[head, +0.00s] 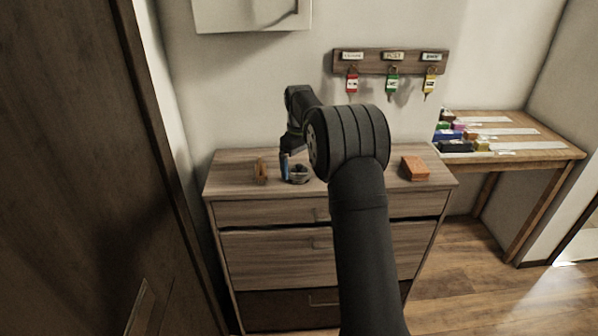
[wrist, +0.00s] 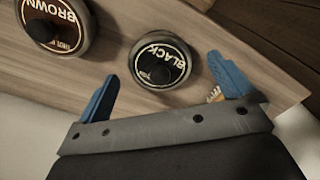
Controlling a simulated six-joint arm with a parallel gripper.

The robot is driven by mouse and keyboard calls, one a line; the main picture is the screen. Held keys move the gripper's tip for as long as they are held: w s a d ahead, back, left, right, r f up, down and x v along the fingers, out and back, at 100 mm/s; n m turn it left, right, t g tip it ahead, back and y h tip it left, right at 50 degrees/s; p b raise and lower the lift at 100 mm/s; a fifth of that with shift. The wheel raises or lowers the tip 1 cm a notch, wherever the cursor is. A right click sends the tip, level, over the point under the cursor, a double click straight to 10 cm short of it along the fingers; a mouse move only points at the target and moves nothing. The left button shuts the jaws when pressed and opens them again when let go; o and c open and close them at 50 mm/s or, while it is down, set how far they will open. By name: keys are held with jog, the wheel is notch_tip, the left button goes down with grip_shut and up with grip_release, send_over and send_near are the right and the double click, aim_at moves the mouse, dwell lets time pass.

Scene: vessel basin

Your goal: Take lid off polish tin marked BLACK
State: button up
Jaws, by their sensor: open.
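The polish tin marked BLACK (wrist: 144,74) stands on the wooden dresser top in the wrist view. Its round dark lid carries a white ring, the word BLACK and a dark knob (wrist: 160,74), and it is on the tin. My gripper (wrist: 170,82) is open, with its blue fingers apart to the left and right of the BLACK tin and nearer the bottom of the picture. Nothing is between the fingertips except the view of the tin. In the head view my gripper (head: 285,165) is low over the dresser's left part, beside a small dark tin (head: 299,174) whose label is not readable.
A tin marked BROWN (wrist: 72,12) stands close by at upper left in the wrist view. On the dresser (head: 235,185) are a small brown item (head: 261,171) and an orange-brown block (head: 414,168). Tagged keys hang on a wall rack (head: 375,62). A side table (head: 540,148) stands right.

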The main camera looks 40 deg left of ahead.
jog(key=shift+f, duration=0.45)
jog(key=c, duration=0.9)
